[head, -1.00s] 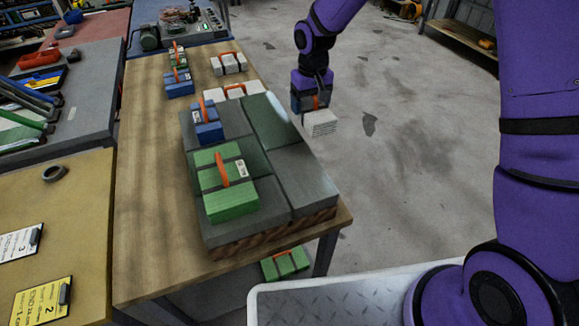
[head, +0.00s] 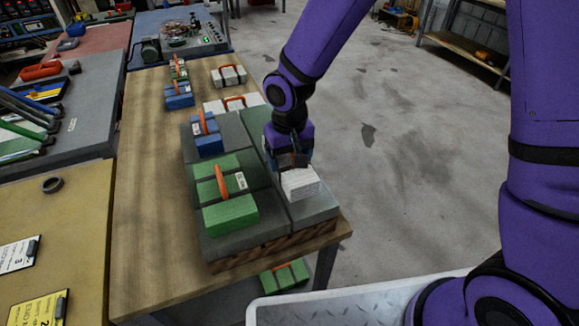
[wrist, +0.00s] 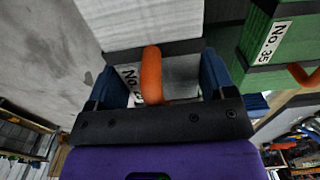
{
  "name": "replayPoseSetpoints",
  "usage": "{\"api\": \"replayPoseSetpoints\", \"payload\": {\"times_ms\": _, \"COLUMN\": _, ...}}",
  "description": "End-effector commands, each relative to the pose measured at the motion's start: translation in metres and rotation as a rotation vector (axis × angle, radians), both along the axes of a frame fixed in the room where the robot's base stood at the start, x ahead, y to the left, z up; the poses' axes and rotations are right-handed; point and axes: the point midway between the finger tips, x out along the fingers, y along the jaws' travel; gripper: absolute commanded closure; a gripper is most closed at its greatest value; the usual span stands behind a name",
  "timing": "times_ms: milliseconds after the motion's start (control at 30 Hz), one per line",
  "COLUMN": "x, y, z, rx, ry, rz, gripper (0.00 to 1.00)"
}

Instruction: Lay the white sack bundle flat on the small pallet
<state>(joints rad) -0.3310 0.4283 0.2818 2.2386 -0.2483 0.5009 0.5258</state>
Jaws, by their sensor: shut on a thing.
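My gripper (head: 289,155) is shut on a white sack bundle (head: 302,183) with an orange handle. The bundle is over the right side of the small pallet (head: 318,208), in front of the gripper; I cannot tell whether it touches the pallet top. In the wrist view the white bundle (wrist: 185,72) sits between the two blue fingers, with its orange handle (wrist: 151,75) and a number label. A green bundle (head: 230,214) and a blue bundle (head: 207,143) lie on the pallet's left side. My gripper hides part of the held bundle.
Two white bundles (head: 230,75) and small blue (head: 179,96) and green ones stand behind the pallet on the wooden table (head: 150,200). Another green bundle (head: 284,276) lies below the table. A grey tray (head: 350,290) is at the front. The pallet's front right is bare.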

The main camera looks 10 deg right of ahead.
Motion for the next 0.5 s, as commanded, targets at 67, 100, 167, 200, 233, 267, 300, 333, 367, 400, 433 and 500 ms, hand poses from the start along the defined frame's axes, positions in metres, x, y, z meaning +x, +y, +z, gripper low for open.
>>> {"api": "replayPoseSetpoints", "payload": {"times_ms": 67, "x": -0.001, "y": 0.0, "z": -0.006, "rx": -0.002, "ry": 0.003, "rz": -0.001, "gripper": 0.51}}
{"api": "replayPoseSetpoints", "payload": {"times_ms": 100, "x": -0.001, "y": 0.0, "z": -0.011, "rx": -0.002, "ry": 0.005, "rz": -0.001, "gripper": 0.51}}
{"api": "replayPoseSetpoints", "payload": {"times_ms": 167, "x": -0.001, "y": 0.0, "z": -0.019, "rx": -0.001, "ry": 0.005, "rz": -0.001, "gripper": 0.51}}
{"api": "replayPoseSetpoints", "payload": {"times_ms": 200, "x": -0.001, "y": -0.001, "z": -0.024, "rx": -0.002, "ry": 0.005, "rz": 0.0, "gripper": 0.51}}
{"api": "replayPoseSetpoints", "payload": {"times_ms": 233, "x": -0.001, "y": -0.001, "z": -0.028, "rx": -0.002, "ry": 0.005, "rz": 0.0, "gripper": 0.51}}
{"api": "replayPoseSetpoints", "payload": {"times_ms": 267, "x": -0.001, "y": -0.001, "z": -0.031, "rx": -0.002, "ry": 0.004, "rz": -0.001, "gripper": 0.51}}
{"api": "replayPoseSetpoints", "payload": {"times_ms": 300, "x": 0.0, "y": 0.0, "z": -0.034, "rx": -0.001, "ry": 0.003, "rz": -0.001, "gripper": 0.51}}
{"api": "replayPoseSetpoints", "payload": {"times_ms": 333, "x": 0.0, "y": 0.0, "z": -0.035, "rx": -0.001, "ry": 0.003, "rz": -0.001, "gripper": 0.51}}
{"api": "replayPoseSetpoints", "payload": {"times_ms": 367, "x": 0.0, "y": 0.0, "z": -0.035, "rx": -0.001, "ry": 0.002, "rz": -0.001, "gripper": 0.51}}
{"api": "replayPoseSetpoints", "payload": {"times_ms": 400, "x": 0.0, "y": 0.0, "z": -0.035, "rx": -0.001, "ry": 0.002, "rz": -0.001, "gripper": 0.51}}
{"api": "replayPoseSetpoints", "payload": {"times_ms": 433, "x": 0.0, "y": 0.0, "z": -0.034, "rx": -0.001, "ry": 0.002, "rz": -0.001, "gripper": 0.51}}
{"api": "replayPoseSetpoints", "payload": {"times_ms": 500, "x": 0.0, "y": 0.0, "z": -0.034, "rx": 0.0, "ry": 0.001, "rz": -0.001, "gripper": 0.51}}
